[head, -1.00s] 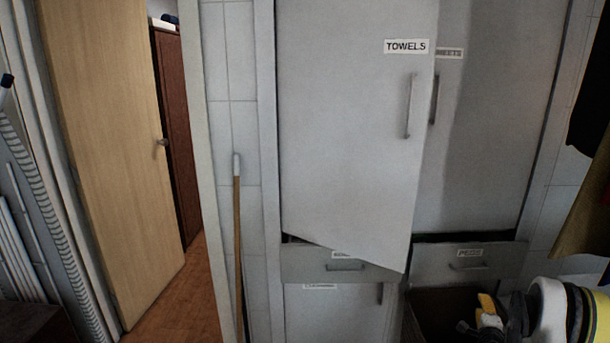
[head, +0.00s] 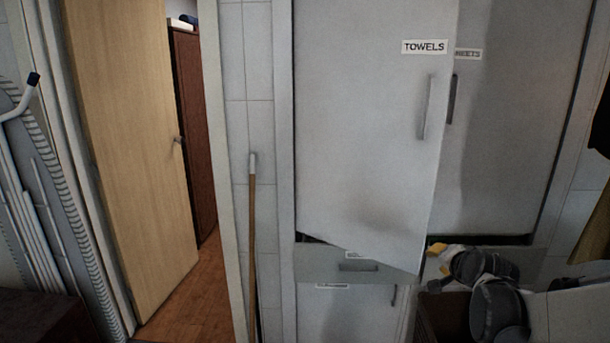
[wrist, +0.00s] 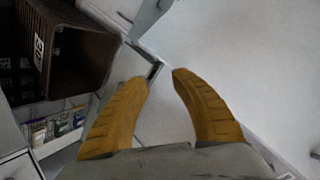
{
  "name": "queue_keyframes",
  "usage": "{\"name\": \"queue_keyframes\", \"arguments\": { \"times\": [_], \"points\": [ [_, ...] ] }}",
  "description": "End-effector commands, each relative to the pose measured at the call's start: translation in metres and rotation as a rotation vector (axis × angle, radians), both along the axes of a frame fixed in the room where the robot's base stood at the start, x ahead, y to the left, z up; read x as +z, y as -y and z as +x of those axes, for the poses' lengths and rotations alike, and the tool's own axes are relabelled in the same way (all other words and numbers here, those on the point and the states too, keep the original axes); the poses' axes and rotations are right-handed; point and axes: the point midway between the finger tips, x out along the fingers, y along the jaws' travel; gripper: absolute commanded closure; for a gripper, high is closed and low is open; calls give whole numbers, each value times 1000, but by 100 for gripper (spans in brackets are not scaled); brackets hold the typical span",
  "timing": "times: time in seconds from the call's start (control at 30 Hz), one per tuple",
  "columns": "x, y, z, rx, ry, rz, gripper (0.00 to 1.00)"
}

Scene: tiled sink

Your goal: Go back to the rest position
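My gripper (wrist: 162,78) shows in the wrist view as two yellow fingers with a gap between their tips. It is open and nothing is held in it. In the head view only a bit of yellow gripper (head: 437,248) shows, near the lower right corner of the TOWELS door (head: 365,130). That door stands ajar, its lower edge tilted out over the drawer below. I cannot tell whether the gripper touches the door. My grey and white arm (head: 490,285) is bent low at the right.
A dark brown crate (wrist: 82,55) stands at left in the wrist view. A wooden stick (head: 252,240) leans by the tiled wall. A wooden door (head: 130,150) stands open at left, with wooden floor (head: 180,290) beyond. A second cabinet door (head: 510,130) is at right.

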Motion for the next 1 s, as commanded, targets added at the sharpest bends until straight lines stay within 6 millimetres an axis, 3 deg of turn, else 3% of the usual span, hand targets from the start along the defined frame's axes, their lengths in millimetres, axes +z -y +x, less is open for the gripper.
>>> {"name": "queue_keyframes", "arguments": {
  "times": [0.03, 0.1, 0.3, 0.5, 0.6, 0.8, 1.0],
  "points": [
    [12, -22, -20, 49, -33, -39, 70],
    [24, -47, -48, 118, -81, -100, 70],
    [38, -107, -139, 317, -209, -273, 70],
    [28, -144, -234, 507, -324, -441, 70],
    [18, -153, -271, 582, -367, -508, 70],
    [5, -159, -309, 661, -414, -580, 70],
    [3, -159, -313, 671, -419, -590, 70]
  ]
}}
